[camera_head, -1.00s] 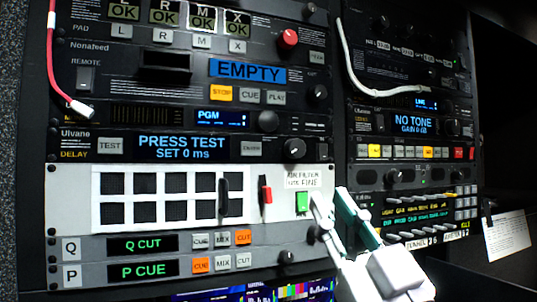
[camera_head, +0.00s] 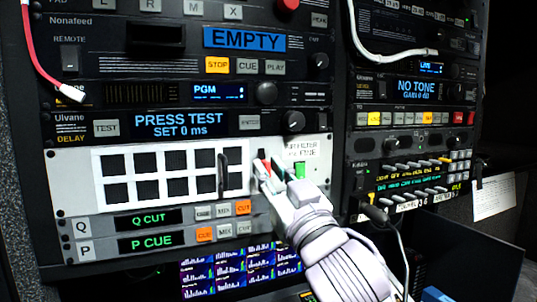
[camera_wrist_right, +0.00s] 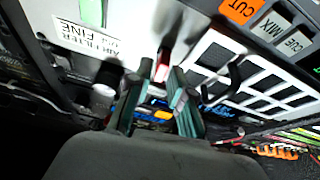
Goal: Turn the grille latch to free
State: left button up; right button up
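The white grille panel (camera_head: 75,160) spans the rack's lower part, with dark square openings and a black upright handle (camera_head: 223,185). Right of the handle is the small red latch (camera_head: 267,165), partly covered by my right gripper (camera_head: 268,176). In the right wrist view the red latch (camera_wrist_right: 163,68) shows beyond and between the two fingertips (camera_wrist_right: 162,82). The fingers look open, with a gap on either side of the latch; contact cannot be told. My left gripper is not in view.
A row of Q/P buttons (camera_head: 204,234) lies below the panel. A cable (camera_head: 403,250) hangs at the right. A lit screen (camera_head: 225,270) is below.

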jog(key=shift+w+a+r, duration=0.15)
jog(key=shift+w+a, duration=0.1)
jog(key=shift+w, duration=0.25)
grip_shut()
jog(key=shift+m+h+b, duration=0.3)
jog(key=shift+m+b, duration=0.05)
jog(key=shift+m, duration=0.45)
jog(key=shift+m+t, duration=0.3)
jog(key=shift+m, duration=0.1)
